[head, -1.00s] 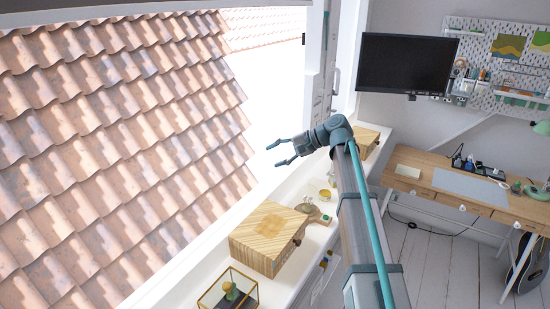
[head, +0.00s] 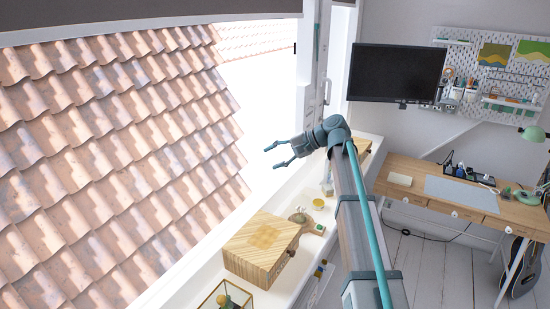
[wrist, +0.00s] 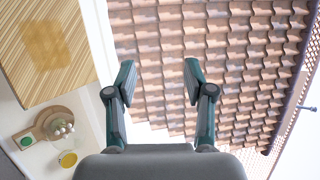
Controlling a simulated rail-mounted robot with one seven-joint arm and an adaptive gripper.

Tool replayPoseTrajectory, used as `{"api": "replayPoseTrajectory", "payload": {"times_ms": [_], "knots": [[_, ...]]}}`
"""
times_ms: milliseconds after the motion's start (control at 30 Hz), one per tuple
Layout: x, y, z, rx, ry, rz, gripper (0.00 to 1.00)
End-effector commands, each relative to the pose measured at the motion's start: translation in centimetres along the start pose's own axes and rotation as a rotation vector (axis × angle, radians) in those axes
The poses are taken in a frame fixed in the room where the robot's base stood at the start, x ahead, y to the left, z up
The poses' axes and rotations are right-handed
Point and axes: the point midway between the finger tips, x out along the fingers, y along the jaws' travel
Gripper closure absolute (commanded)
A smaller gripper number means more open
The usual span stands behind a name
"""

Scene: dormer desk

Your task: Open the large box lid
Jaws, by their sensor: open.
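In the wrist view the box lid (wrist: 85,72) fills the upper left, cut off by the frame edge. My gripper (head: 273,157) is open and empty, held out over the window side, farther along the ledge than the box and above it. In the wrist view my gripper (wrist: 158,80) has its fingers apart with only roof tiles behind them, to the right of the box.
A round wooden board with small items (head: 302,218) and a yellow cup (head: 318,204) sit beyond the box. A glass case (head: 228,300) stands on its near side. Another wooden box (head: 361,150) is partly behind my arm. A monitor (head: 397,68) and desk (head: 450,190) are at right.

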Motion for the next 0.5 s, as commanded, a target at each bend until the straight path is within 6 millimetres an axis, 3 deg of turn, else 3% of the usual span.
{"api": "replayPoseTrajectory", "payload": {"times_ms": [267, 500], "knots": [[-0.9, 0.0, 0.0, 0.0, 0.002, -0.001, 0.47], [-4.9, 0.0, -0.1, 0.0, 0.002, 0.0, 0.47]]}}
